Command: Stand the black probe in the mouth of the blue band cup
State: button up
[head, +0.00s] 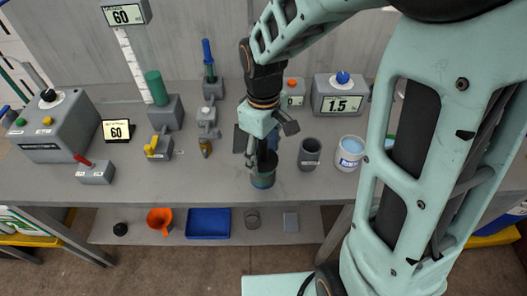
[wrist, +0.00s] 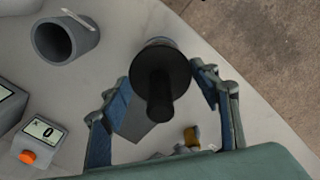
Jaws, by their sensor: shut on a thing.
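The black probe (wrist: 160,92) is between the fingers of my gripper (wrist: 163,98), its wide round dark part showing in the wrist view. My gripper (head: 262,146) is shut on it, pointing down over the bench. Directly below is a dark cup with a blue-teal band (head: 263,182), near the bench's front edge. In the head view the probe's lower part overlaps the cup's mouth. I cannot tell how deep it reaches. In the wrist view the probe hides most of what is beneath it; only a pale grey edge (wrist: 158,41) shows behind it.
A grey cup (head: 310,152) and a white cup with a blue label (head: 349,153) stand close on the right. A 1.5 display box (head: 339,98) is behind them. A small grey fixture (head: 207,122) stands left.

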jog(key=o, duration=1.3)
notch_tip(320, 180, up, 12)
jog(key=shift+r, duration=0.1)
